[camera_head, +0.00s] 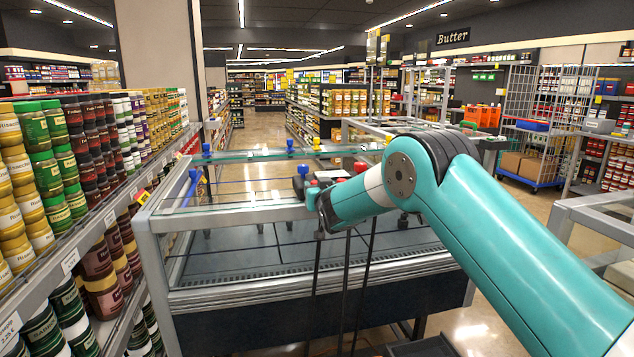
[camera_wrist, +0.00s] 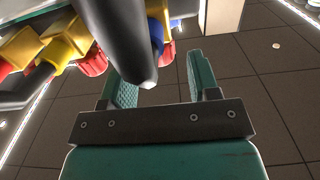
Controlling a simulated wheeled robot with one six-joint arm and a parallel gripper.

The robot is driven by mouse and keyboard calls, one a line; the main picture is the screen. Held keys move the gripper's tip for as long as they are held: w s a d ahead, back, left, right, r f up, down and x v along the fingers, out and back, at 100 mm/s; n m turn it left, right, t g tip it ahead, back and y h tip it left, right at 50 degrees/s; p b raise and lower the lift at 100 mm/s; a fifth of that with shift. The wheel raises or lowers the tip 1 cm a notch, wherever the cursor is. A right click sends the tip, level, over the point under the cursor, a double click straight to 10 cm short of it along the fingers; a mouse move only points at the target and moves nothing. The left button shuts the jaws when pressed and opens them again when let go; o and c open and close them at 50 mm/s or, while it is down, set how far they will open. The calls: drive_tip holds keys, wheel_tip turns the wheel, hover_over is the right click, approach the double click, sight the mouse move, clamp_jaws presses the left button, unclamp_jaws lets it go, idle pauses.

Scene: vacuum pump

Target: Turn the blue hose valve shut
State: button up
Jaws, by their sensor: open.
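In the wrist view my gripper (camera_wrist: 160,82) is open, its two teal fingers apart. A thick dark grey rod or hose (camera_wrist: 118,35) reaches down in front of the gap between them; I cannot tell whether it touches a finger. Just behind it a blue part (camera_wrist: 155,36), possibly the blue hose valve, shows next to a yellow fitting (camera_wrist: 158,9) and is partly hidden. In the head view my arm reaches over the glass-topped case, and its wrist hides most of the gripper. I cannot tell the valve's angle.
Red knobs (camera_wrist: 91,62) and yellow fittings (camera_wrist: 67,38) crowd the wrist view's upper left. Shelves of jars (camera_head: 100,160) line the left.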

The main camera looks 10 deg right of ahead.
drive_tip(key=shift+w, duration=1)
drive_tip(key=c, duration=0.9)
drive_tip(key=shift+c, duration=0.2)
